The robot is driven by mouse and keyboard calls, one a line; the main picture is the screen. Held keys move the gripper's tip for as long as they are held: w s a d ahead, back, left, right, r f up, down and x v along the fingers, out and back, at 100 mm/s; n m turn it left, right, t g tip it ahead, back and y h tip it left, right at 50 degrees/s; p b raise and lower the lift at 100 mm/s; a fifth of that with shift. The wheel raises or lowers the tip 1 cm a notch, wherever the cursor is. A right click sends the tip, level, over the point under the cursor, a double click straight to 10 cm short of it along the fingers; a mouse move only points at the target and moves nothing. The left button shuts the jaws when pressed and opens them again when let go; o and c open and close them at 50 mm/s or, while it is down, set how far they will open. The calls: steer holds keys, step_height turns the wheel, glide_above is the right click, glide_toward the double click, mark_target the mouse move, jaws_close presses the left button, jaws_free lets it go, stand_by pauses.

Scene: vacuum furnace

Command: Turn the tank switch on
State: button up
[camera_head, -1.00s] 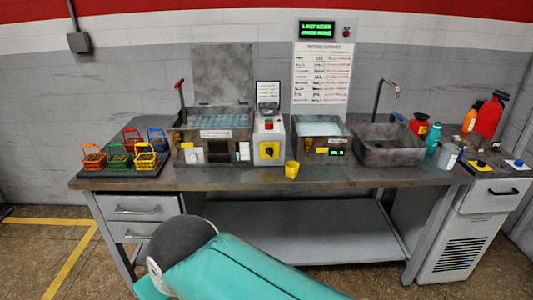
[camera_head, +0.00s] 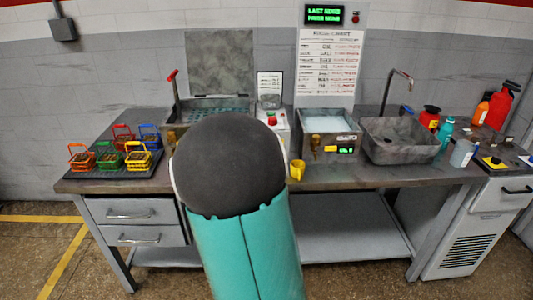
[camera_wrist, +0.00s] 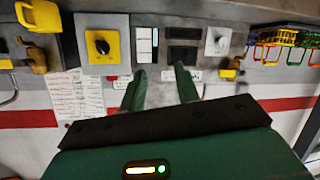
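The left tank (camera_head: 178,118) stands on the bench with its lid raised; my arm hides its front in the head view. In the wrist view, which looks turned over, the front controls show: a white rocker switch block (camera_wrist: 147,45), dark panels (camera_wrist: 183,42) and a knob on a light plate (camera_wrist: 217,42). Beside them a black rotary knob (camera_wrist: 102,46) sits on a yellow plate. I cannot tell which control is the tank switch. My gripper (camera_wrist: 160,74) is open and empty, its green fingers spread just short of the rocker block and dark panels, apparently not touching.
Coloured baskets (camera_head: 109,158) stand on a tray at the bench's left. A yellow mug (camera_head: 297,169) is near the front edge. A second water bath (camera_head: 328,145), a sink (camera_head: 400,146) and several bottles stand to the right. A red-handled lever (camera_head: 174,88) rises at the tank's left.

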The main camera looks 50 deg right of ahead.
steer(key=s+d+f+n+h, duration=0.1)
steer(key=s+d+f+h, duration=0.15)
steer(key=d, duration=0.25)
steer(key=s+d+f+h, duration=0.1)
steer(key=s+d+h, duration=0.1)
steer(key=s+d, duration=0.3)
steer(key=shift+t, duration=0.5)
steer(key=x, duration=1.5)
steer(key=shift+w+a+f, duration=0.1)
steer(key=shift+w+f, duration=0.05)
steer(key=shift+w, duration=0.25)
jaws_close()
